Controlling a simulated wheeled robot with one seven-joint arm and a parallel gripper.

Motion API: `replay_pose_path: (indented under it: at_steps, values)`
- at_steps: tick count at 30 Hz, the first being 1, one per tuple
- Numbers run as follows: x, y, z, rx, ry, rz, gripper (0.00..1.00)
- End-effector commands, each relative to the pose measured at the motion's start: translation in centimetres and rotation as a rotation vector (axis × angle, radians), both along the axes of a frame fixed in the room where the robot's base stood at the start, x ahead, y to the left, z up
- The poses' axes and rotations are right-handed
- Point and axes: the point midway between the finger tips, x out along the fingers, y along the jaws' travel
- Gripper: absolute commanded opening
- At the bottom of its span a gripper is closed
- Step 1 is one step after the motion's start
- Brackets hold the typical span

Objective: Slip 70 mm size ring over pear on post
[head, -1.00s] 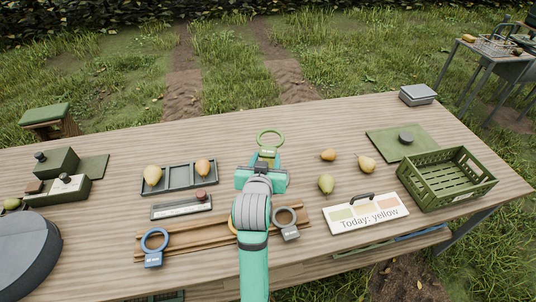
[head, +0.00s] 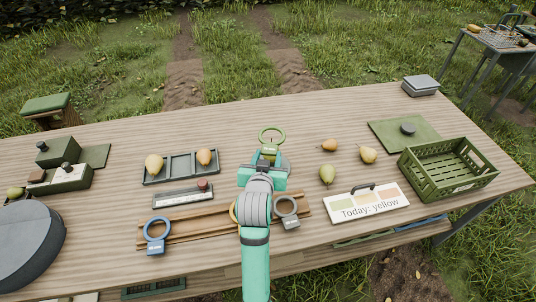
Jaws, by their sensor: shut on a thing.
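My gripper (head: 269,160) is over the middle of the table, shut on the handle of a green size ring (head: 272,136). The ring points away from me, beyond the fingers, and looks empty. Its label is too small to read. I cannot make out a pear on a post; my gripper and arm hide part of the table. The edge of a grey round thing (head: 285,162) shows just right of the gripper. A blue ring (head: 157,229) and a grey ring (head: 286,206) lie at a brown wooden rack (head: 205,222). An orange ring is mostly hidden by my arm.
Two pears sit in a dark divided tray (head: 180,180) at left. Three loose pears, one a green pear (head: 327,175), lie to the right. A sign (head: 366,203) reads "Today: yellow". An empty green crate (head: 447,185) stands at far right. The table's far middle is clear.

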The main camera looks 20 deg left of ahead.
Motion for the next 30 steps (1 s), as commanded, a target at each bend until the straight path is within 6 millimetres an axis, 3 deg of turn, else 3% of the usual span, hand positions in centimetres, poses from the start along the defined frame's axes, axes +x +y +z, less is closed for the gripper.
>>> replay_pose_path:
  at_steps: [30]
  values:
    - [0.0, -0.1, -4.0, -0.001, 0.001, -0.001, 0.20]
